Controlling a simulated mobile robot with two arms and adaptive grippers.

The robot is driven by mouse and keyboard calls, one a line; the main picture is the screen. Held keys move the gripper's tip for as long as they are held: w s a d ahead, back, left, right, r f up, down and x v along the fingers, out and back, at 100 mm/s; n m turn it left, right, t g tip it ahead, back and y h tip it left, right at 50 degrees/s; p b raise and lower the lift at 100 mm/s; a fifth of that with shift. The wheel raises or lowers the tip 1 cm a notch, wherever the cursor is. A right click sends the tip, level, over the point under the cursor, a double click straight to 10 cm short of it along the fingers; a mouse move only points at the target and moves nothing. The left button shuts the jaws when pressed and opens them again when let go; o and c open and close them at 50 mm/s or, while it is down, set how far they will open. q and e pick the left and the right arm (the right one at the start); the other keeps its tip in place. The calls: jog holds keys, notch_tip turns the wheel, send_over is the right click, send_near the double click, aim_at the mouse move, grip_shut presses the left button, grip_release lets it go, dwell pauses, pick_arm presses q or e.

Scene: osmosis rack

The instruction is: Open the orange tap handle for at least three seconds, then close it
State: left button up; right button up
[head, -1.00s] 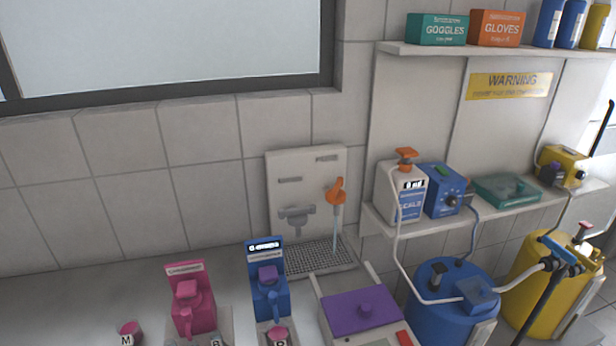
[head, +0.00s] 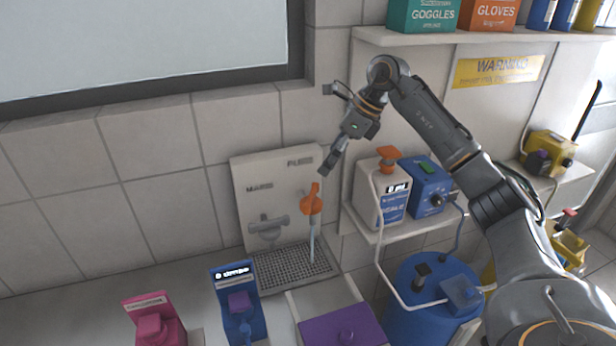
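The orange tap handle (head: 311,200) sits on the right of a pale wall panel (head: 242,183), its lever pointing up. A thin pale bluish vertical strip (head: 312,240) runs from below it to the drain grate (head: 290,268); I cannot tell whether it is water or a spout. A grey tap handle (head: 268,226) lies crosswise to its left. My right gripper (head: 328,126) is above and slightly right of the orange handle, apart from it. Its fingers look spread, with nothing between them. My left gripper is out of view.
A white bottle (head: 378,190) with an orange top and a blue box (head: 428,187) stand on a shelf just right of the panel. Blue (head: 238,300) and pink (head: 152,320) dispensers and a purple-lidded box (head: 345,328) stand in front. The wall left of the panel is clear.

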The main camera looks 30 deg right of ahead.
jog(key=d+r+h, duration=0.1)
jog(key=d+r, duration=0.1)
jog(key=p, duration=0.2)
send_near(312, 195)
jog(key=p+x, duration=0.2)
jog(key=x, duration=0.5)
jog(key=shift+w+a+f+p, duration=0.15)
jog(key=shift+w+f+p, duration=0.1)
jog(key=shift+f+p, duration=0.1)
jog(key=shift+a+f, duration=0.1)
jog(key=shift+f, duration=0.1)
jog(key=shift+w+f, duration=0.1)
jog(key=shift+f, duration=0.1)
jog(key=c, duration=0.8)
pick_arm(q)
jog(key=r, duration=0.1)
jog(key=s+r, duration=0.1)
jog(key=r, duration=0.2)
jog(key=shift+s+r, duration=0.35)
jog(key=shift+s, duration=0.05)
